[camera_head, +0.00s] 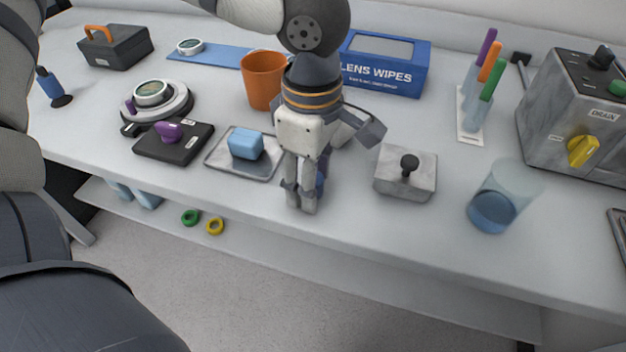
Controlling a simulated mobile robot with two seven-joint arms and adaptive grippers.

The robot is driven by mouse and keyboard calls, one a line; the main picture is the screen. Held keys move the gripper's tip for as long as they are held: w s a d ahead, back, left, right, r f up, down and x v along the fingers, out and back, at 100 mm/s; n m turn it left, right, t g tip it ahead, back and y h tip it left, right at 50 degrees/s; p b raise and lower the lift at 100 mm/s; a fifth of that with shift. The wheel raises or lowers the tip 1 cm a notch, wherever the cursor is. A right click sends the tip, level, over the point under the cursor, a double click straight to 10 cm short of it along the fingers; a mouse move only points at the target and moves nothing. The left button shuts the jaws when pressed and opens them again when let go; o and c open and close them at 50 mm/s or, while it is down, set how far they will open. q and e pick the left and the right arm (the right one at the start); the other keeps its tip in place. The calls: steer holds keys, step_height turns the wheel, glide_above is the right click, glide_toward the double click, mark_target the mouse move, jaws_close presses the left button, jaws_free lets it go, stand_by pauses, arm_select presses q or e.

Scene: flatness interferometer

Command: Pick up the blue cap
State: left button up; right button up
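My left gripper (301,203) points down over the front part of the bench, between the metal tray and the grey metal block. Its fingers look close together, but I cannot tell whether they are open or shut. A dark blue thing (320,181), possibly the blue cap, shows just behind and right of the fingers. It is mostly hidden by them, and I cannot tell whether it is held. My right gripper is not in view.
Left of the gripper, a metal tray (218,163) carries a light blue block (245,144). An orange cup (262,82) and a lens wipes box (384,66) stand behind. Right are a block with a black knob (392,184) and a clear beaker (497,201).

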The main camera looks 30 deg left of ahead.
arm_select(q)
steer(key=c, duration=0.5)
